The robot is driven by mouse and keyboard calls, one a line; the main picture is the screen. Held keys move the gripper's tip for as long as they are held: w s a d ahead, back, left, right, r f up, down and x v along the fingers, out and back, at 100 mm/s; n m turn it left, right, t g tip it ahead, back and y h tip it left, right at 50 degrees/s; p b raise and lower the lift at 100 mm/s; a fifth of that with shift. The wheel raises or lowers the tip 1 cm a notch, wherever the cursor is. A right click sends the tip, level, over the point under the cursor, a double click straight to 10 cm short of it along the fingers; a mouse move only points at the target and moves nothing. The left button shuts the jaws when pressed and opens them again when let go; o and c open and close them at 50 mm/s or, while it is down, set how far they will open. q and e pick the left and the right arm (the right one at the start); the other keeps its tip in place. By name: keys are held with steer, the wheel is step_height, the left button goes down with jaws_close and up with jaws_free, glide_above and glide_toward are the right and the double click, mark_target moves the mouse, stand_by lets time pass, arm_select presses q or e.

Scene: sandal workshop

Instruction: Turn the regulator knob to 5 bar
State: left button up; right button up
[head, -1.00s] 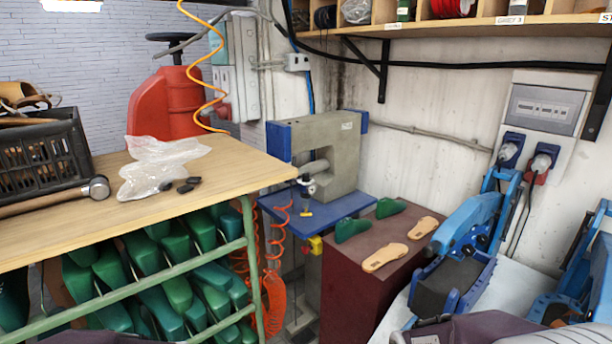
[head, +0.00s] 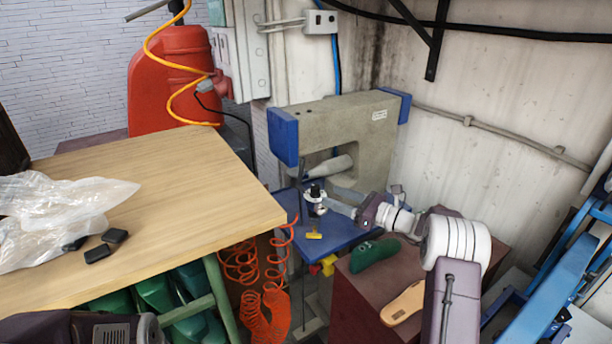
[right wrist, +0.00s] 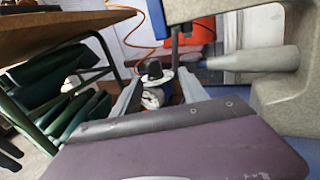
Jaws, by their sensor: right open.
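The pressure regulator (head: 315,208) stands by the blue machine table, with a black knob (head: 314,190) on top and a yellow part below. My right gripper (head: 330,205) reaches it from the right and is open. In the right wrist view, the fingers of my right gripper (right wrist: 160,80) stand on either side of the regulator, whose black knob (right wrist: 154,70) and white gauge (right wrist: 152,98) show between them. I cannot tell whether a finger touches it. The gauge reading is too small to read. My left gripper is out of view; part of my left arm shows at the lower left.
The grey press (head: 350,120) with blue ends stands behind the regulator. The wooden table (head: 190,185) with a plastic bag (head: 60,215) is on the left. A maroon block (head: 365,310) carries a green last (head: 374,254) and a tan sole (head: 403,304). Orange coiled hose (head: 265,310) hangs below.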

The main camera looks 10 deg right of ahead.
mark_target(315, 189)
steer(key=a, duration=0.1)
steer(key=w+a+p, duration=0.1)
steer(key=w+a, duration=0.1)
steer(key=shift+w+r+h+p, duration=0.1)
steer(key=shift+r+h+p, duration=0.15)
steer(key=shift+h+p, duration=0.05)
steer(key=shift+w+a+r, duration=0.2)
steer(key=shift+w+a, duration=0.4)
steer(key=shift+a, duration=0.35)
steer(key=shift+w+a+p, duration=0.15)
steer(key=shift+a+p, duration=0.15)
steer(key=shift+a, duration=0.05)
steer(key=shift+w+d+f, duration=0.15)
steer(key=shift+w, duration=0.1)
steer(key=shift+s, duration=0.1)
jaws_close()
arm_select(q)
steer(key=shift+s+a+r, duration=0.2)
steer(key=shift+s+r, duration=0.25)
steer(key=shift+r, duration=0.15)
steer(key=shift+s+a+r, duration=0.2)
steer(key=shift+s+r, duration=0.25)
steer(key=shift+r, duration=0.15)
arm_select(e)
steer(key=shift+t, duration=0.3)
